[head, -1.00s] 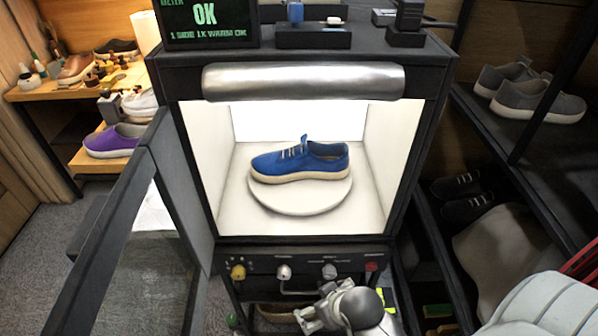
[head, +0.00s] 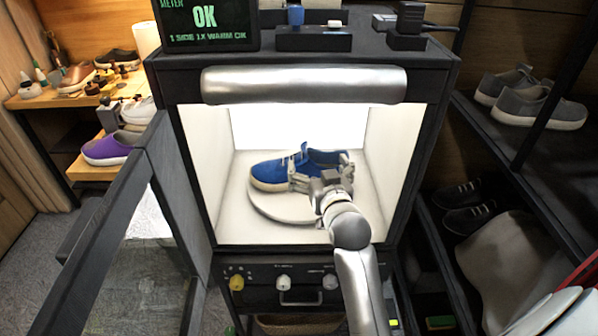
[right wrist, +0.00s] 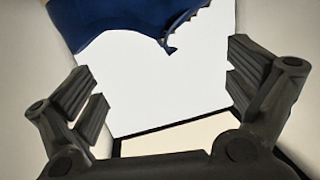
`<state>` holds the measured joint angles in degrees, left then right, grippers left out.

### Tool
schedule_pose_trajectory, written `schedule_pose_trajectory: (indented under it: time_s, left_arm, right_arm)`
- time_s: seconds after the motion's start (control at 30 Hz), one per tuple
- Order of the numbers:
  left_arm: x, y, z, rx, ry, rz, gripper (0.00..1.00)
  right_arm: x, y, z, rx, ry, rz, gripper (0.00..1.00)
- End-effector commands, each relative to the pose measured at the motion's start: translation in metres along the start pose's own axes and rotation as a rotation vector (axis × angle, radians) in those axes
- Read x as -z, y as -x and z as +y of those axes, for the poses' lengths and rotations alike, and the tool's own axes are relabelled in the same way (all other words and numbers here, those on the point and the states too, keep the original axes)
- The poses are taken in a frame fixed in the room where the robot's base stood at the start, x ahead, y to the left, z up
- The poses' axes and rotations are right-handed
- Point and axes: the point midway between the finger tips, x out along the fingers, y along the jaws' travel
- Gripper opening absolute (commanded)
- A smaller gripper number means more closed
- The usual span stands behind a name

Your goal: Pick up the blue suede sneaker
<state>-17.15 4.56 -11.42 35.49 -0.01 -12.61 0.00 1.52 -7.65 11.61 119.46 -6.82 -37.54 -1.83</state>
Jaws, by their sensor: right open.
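The blue suede sneaker (head: 268,172) with a cream sole rests on the round white turntable (head: 272,208) inside the lit cabinet, its toe to the left. My right gripper (head: 318,174) reaches into the cabinet from the front and covers part of the sneaker's heel half. In the right wrist view the fingers of my right gripper (right wrist: 163,88) are spread wide with nothing between them. Part of the blue sneaker (right wrist: 130,22) shows at the top of that view, beyond the fingertips. Whether a finger touches it cannot be told. My left gripper is not in view.
The glass cabinet door (head: 125,235) stands open at the left. A silver bar (head: 303,83) crosses above the opening, and knobs sit below it. A shelf with grey sneakers (head: 538,106) is at the right. A purple shoe (head: 108,148) is on the left bench.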

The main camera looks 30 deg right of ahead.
Motion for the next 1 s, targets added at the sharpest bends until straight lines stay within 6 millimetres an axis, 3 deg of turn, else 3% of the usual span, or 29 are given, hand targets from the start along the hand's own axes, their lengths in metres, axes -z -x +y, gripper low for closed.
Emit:
schedule_pose_trajectory:
  time_s: [0.2,0.47,0.8,1.0]
  left_arm:
    - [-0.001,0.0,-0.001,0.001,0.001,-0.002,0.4]
    - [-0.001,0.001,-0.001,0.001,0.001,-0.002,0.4]
    - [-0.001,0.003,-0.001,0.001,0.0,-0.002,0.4]
    - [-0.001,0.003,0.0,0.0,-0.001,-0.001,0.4]
  right_arm:
    - [0.0,-0.032,0.0,0.0,0.0,-0.002,1.0]
    - [0.0,-0.048,0.001,0.001,0.001,-0.003,1.0]
    - [0.0,-0.088,0.003,0.0,0.001,-0.004,1.0]
    - [-0.001,-0.095,0.003,0.0,0.001,-0.003,1.0]
